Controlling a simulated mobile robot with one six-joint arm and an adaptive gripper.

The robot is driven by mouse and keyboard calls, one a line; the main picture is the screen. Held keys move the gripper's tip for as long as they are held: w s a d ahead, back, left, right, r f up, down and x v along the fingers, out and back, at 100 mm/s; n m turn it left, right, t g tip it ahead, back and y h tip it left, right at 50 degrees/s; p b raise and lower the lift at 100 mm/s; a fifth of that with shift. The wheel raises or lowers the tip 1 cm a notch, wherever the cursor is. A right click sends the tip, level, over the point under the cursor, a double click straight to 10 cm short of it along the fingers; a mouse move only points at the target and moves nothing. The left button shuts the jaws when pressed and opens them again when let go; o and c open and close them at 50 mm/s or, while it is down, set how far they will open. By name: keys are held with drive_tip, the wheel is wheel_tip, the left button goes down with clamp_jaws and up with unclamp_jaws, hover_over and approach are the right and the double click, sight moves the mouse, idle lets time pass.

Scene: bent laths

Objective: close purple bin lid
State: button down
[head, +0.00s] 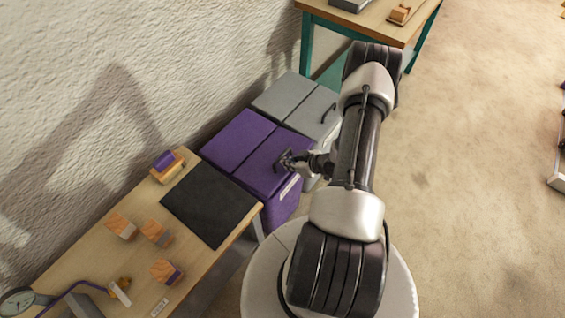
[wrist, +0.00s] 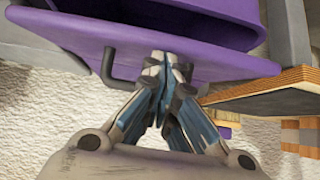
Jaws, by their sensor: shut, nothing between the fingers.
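The purple bin (head: 284,208) stands between the table and a grey bin in the head view. Its purple lid (head: 240,137) lies over the top, looking nearly flat from above. My gripper (head: 286,160) is at the front part of the lid. In the wrist view the lid (wrist: 215,60) spans the picture, with a shaded gap between it and the bin body (wrist: 190,10). A dark bar handle (wrist: 108,66) is on the lid, left of my fingers. My gripper (wrist: 165,62) is shut and empty, its tips over the lid; I cannot tell whether they touch.
The grey bin (head: 284,96) adjoins the purple one. A wooden table (head: 90,248) with a black mat (head: 209,200) and several wooden blocks is at left. Its edge (wrist: 260,92) shows close by in the wrist view. Open floor (head: 470,180) lies to the right.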

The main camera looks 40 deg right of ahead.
drive_tip(key=shift+s+d+f+t+b, duration=0.1)
drive_tip(key=shift+d+f+t+b, duration=0.2)
drive_tip(key=shift+f+t, duration=0.3)
